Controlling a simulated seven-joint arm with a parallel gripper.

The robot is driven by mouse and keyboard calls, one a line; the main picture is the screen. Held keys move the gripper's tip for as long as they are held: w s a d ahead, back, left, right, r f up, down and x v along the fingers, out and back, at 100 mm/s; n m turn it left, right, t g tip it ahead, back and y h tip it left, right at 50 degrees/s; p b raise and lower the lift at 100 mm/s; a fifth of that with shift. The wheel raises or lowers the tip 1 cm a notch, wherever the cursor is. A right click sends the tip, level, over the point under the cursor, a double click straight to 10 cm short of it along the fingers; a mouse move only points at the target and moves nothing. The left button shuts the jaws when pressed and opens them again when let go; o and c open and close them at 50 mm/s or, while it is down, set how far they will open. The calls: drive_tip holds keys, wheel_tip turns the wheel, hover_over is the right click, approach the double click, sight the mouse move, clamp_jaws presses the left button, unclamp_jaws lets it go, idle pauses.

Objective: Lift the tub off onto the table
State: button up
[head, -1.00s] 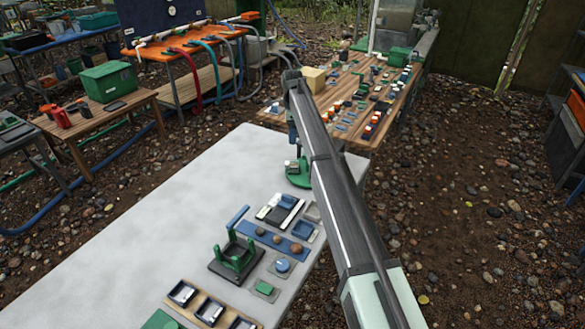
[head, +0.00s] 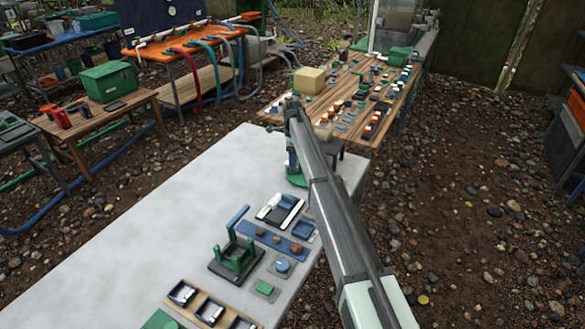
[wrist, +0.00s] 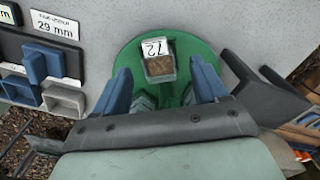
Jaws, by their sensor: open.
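The tub (wrist: 159,67) is a small clear-walled box with brown contents and a white label reading 72. It sits on a round green base (wrist: 128,64) on the pale table (wrist: 220,18). The base also shows in the head view (head: 296,181), where my arm partly hides it and the tub is hard to make out. In the wrist view my gripper (wrist: 161,76) is open, with one blue finger left and one right of the tub. Gaps show between fingers and tub. I cannot tell whether the fingertips are down at the tub's height.
Left of the base in the wrist view are a dark tray (wrist: 15,43), a 29 mm label (wrist: 55,28) and a blue-grey holder (wrist: 63,98). Several small fixtures stand on the near table, including a green-posted stand (head: 236,258). The table's left part (head: 190,215) is clear.

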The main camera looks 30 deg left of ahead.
drive_tip(key=shift+f, duration=1.5)
drive_tip(key=shift+c, duration=0.4)
drive_tip(key=c, duration=1.1)
